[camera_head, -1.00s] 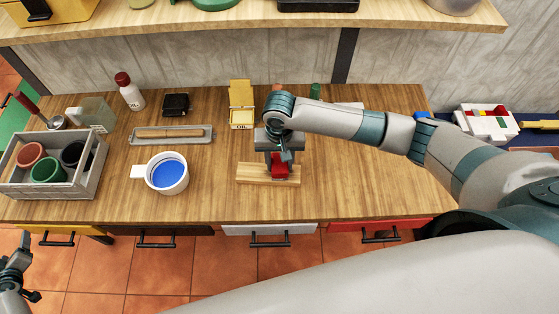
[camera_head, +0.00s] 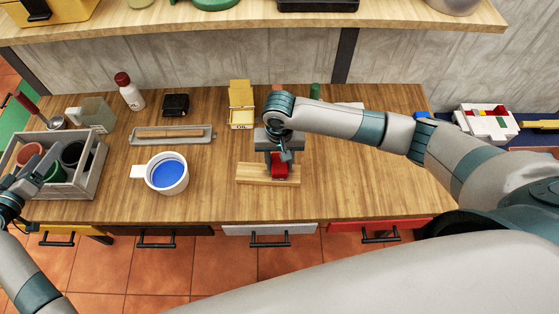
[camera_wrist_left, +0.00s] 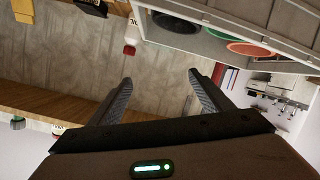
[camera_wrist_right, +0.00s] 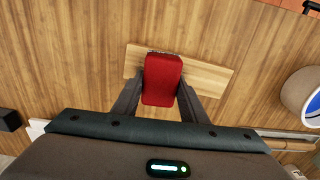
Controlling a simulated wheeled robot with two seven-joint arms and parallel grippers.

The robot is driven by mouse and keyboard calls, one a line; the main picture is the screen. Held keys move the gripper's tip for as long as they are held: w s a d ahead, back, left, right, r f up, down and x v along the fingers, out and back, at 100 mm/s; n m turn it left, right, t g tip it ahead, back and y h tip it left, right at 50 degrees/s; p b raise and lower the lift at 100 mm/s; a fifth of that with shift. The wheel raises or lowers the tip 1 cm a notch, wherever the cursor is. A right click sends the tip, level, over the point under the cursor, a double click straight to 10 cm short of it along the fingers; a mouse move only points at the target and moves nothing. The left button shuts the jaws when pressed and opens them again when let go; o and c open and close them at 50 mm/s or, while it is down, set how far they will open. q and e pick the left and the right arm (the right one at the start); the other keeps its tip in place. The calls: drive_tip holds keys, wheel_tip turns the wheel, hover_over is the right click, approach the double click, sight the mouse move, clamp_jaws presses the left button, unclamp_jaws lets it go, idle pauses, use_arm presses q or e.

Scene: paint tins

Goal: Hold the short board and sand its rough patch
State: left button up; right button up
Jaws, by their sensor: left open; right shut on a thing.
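The short board (camera_head: 254,174) lies flat near the table's front edge, a pale strip that also shows in the right wrist view (camera_wrist_right: 207,76). My right gripper (camera_wrist_right: 161,84) is shut on a red sanding block (camera_wrist_right: 163,72), which is over the right part of the board in the head view (camera_head: 279,172). I cannot tell whether the block touches the board. No rough patch shows; the block and gripper cover part of the board. My left gripper (camera_wrist_left: 158,80) is open and empty, at the far left by the grey crate, away from the board.
The grey crate (camera_head: 82,184) holds several coloured pots. A white mug (camera_head: 165,185) with blue contents stands left of the board. A tray (camera_head: 146,140), a yellow dispenser (camera_head: 242,113) and a bottle (camera_head: 131,95) stand behind. The table right of the board is clear.

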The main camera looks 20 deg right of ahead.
use_arm(q)
drive_tip(key=w+d+m+g+h, duration=0.3)
drive_tip(key=d+m+h, duration=0.15)
drive_tip(key=d, duration=0.95)
drive_tip(key=m+g+y, duration=0.4)
drive_tip(key=m+g, duration=0.9)
drive_tip(key=m, duration=0.6)
hover_over(238, 171)
drive_tip(key=w+a, duration=0.2)
drive_tip(key=a, duration=0.3)
drive_tip(key=shift+d+f, duration=0.2)
drive_tip(key=shift+f, duration=2.2)
drive_tip(key=shift+f, duration=0.1)
drive_tip(key=shift+x, duration=5.9)
drive_tip(key=shift+a, duration=0.1)
drive_tip(key=c, duration=1.5)
